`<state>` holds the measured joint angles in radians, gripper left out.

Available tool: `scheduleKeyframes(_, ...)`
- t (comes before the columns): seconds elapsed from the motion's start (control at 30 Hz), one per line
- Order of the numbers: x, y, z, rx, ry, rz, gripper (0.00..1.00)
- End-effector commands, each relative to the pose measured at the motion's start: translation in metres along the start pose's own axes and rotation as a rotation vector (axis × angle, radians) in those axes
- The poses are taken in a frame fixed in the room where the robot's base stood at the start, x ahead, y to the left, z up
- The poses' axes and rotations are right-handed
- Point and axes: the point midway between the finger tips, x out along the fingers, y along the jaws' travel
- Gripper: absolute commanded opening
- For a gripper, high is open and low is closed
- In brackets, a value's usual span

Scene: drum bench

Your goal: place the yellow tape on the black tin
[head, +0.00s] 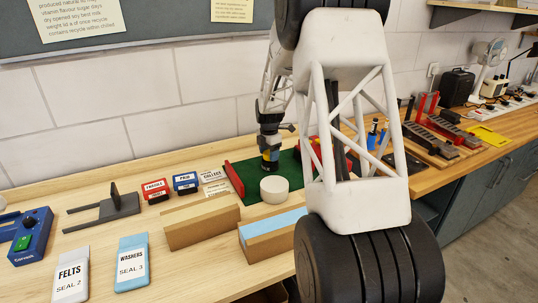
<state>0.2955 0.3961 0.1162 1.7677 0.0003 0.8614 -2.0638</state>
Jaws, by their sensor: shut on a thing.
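My gripper (270,147) points down over the green mat at the middle of the bench. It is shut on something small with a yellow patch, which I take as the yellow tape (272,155). The fingers and the small size hide most of it. A dark patch lies just under the yellow. I cannot tell whether it is part of the gripper or the black tin, nor whether the two touch. No black tin shows clearly elsewhere. My arm covers the right part of the mat.
A round off-white piece (274,190) stands on the green mat (250,172), just in front of my gripper. A red bar (233,180) edges the mat's left side. Cardboard-coloured blocks (202,225), labelled boxes (185,182) and a grey stand (122,205) are left.

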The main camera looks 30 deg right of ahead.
Motion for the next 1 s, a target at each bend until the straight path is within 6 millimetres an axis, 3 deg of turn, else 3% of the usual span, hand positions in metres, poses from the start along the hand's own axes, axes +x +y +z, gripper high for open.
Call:
scheduleKeyframes(0.53, 0.0093, -0.0001, 0.0000, 0.000, 0.000, 0.000, 0.37)
scheduleKeyframes(0.57, 0.0090, 0.0000, 0.0000, 0.000, 0.000, 0.000, 0.64)
scheduleKeyframes(0.7, 0.0089, -0.0001, -0.0001, 0.000, 0.000, 0.000, 0.85)
scheduleKeyframes(1.0, 0.0083, -0.0001, 0.0000, 0.000, 0.000, 0.000, 0.85)
